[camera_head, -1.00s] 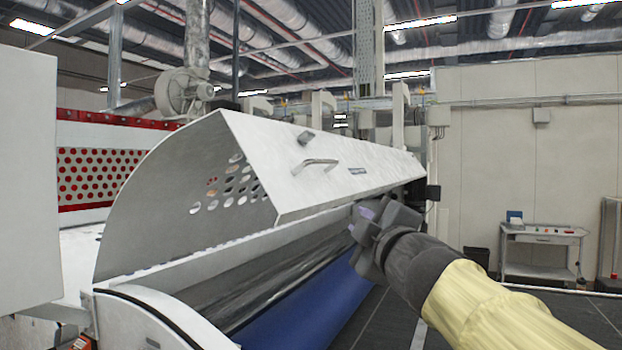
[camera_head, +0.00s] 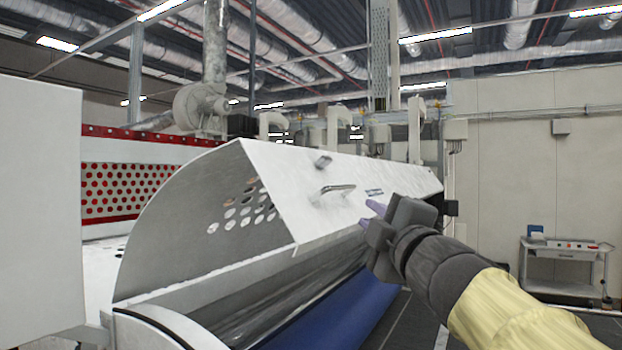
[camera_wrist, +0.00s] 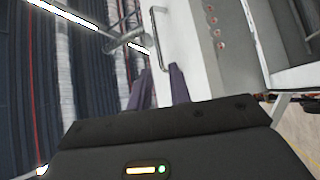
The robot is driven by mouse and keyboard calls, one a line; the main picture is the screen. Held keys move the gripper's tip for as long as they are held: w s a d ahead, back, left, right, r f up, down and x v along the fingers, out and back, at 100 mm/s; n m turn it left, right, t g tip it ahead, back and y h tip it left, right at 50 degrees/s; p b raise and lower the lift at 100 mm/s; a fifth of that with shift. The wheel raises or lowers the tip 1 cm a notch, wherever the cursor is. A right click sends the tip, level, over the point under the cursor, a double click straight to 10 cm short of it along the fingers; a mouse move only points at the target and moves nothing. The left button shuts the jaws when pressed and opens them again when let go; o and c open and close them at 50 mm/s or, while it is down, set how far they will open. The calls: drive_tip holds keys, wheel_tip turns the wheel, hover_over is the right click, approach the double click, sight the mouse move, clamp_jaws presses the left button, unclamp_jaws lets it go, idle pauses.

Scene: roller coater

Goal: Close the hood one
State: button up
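The hood (camera_head: 290,190) is a long white cover with a flat front panel, tilted up over a dark roller (camera_head: 290,285). A gap shows below its lower edge. A metal bar handle (camera_head: 338,188) sits on the front panel. My gripper (camera_head: 371,214) is in front of the panel, to the right of the handle and a little lower. In the wrist view, its two purple fingers (camera_wrist: 158,90) are apart with nothing between them. The handle (camera_wrist: 160,38) lies beyond the fingertips. Contact with the panel cannot be told.
A blue roller surface (camera_head: 335,312) lies below the gap. A white cabinet (camera_head: 38,205) stands close at the left. A grey trolley (camera_head: 565,265) stands by the wall at the right. Dark floor shows between the machine and the trolley.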

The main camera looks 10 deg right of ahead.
sight(343, 189)
drive_tip(key=p+x, duration=0.3)
drive_tip(key=x, duration=0.2)
drive_tip(key=p+x, duration=0.3)
drive_tip(key=x, duration=0.2)
drive_tip(key=p+x, duration=0.2)
drive_tip(key=x, duration=0.3)
drive_tip(key=shift+w+d+r+p, duration=0.15)
drive_tip(key=shift+d+p, duration=0.1)
drive_tip(key=shift+p, duration=0.15)
drive_tip(key=shift+w+a, duration=0.1)
drive_tip(key=shift+w, duration=0.35)
drive_tip(key=shift+s, duration=0.15)
clamp_jaws()
